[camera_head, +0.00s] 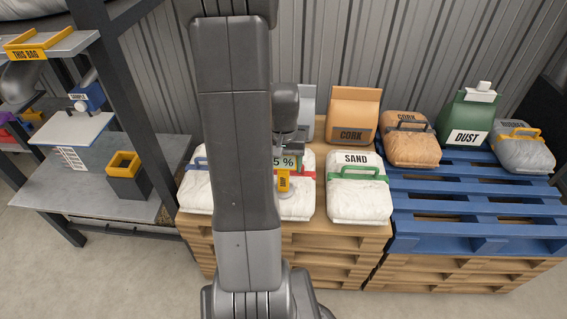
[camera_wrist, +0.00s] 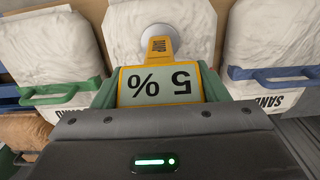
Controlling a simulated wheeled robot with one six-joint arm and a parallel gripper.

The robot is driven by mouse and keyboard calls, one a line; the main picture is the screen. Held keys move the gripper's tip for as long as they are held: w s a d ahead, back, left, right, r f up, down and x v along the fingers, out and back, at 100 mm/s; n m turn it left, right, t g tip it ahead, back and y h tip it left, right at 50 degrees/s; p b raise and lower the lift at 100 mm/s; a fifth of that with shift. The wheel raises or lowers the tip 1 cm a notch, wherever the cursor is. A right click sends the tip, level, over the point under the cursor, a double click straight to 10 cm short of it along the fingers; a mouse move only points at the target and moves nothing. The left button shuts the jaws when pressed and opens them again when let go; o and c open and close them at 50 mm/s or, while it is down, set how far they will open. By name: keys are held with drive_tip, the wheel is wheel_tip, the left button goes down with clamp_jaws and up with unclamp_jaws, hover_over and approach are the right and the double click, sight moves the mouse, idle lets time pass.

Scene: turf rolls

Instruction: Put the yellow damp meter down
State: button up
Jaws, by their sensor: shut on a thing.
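The yellow damp meter (camera_wrist: 160,88) is held in my gripper (camera_wrist: 160,95), with the green-edged jaws on either side of it. Its display reads "5 %", upside down in the wrist view. A round white head on its far end lies over a white bag (camera_wrist: 190,20); I cannot tell whether it touches. In the head view the meter (camera_head: 283,180) shows beside my arm, in front of a white bag with a red strap (camera_head: 300,205). My gripper (camera_head: 287,150) is partly hidden there by my arm.
White bags, one a SAND bag (camera_head: 357,195), and a brown CORK bag (camera_head: 352,115) stand on a wooden pallet. A blue pallet (camera_head: 450,200) at right bears more bags. At left, a grey bench (camera_head: 80,195) holds a yellow-rimmed dark box (camera_head: 128,184), below a THIS BAG shelf (camera_head: 75,43).

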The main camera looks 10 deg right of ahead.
drive_tip(key=o, duration=1.3)
drive_tip(key=shift+f, duration=0.1)
wheel_tip(320, 180, up, 12)
drive_tip(key=p, duration=0.2)
drive_tip(key=shift+r+p, duration=0.2)
drive_tip(key=shift+p, duration=0.1)
drive_tip(key=shift+f, duration=0.1)
wheel_tip(320, 180, down, 13)
drive_tip(key=b, duration=0.3)
drive_tip(key=shift+r+p, duration=0.7)
drive_tip(key=shift+r, duration=1.7)
